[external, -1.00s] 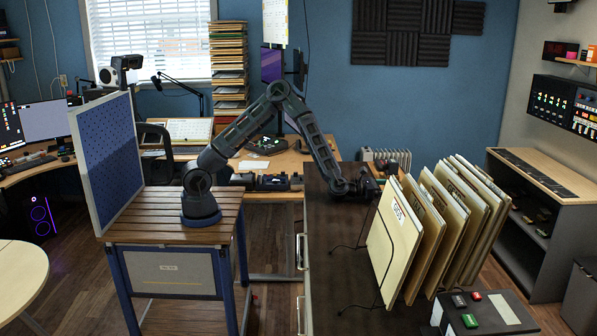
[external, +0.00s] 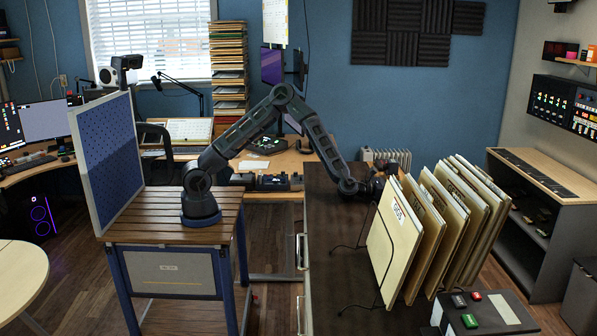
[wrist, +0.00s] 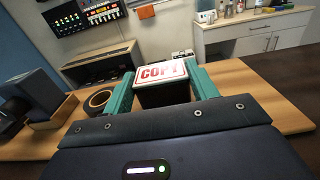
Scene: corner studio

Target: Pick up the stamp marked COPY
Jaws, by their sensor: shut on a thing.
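The stamp marked COPY (wrist: 163,72) has a white top with red lettering and a dark body. In the wrist view it sits between the two teal fingers of my gripper (wrist: 160,82), which are shut on its sides. In the external view my gripper (external: 376,187) is over the dark cabinet top (external: 335,235), just behind the upright folders. The stamp cannot be made out in that view. Whether its underside touches a surface is hidden.
In the wrist view a roll of tape (wrist: 98,101) lies left of the stamp, and a dark device (wrist: 32,97) stands farther left on the wooden surface. In the external view a row of tilted folders (external: 392,245) stands close in front of my gripper.

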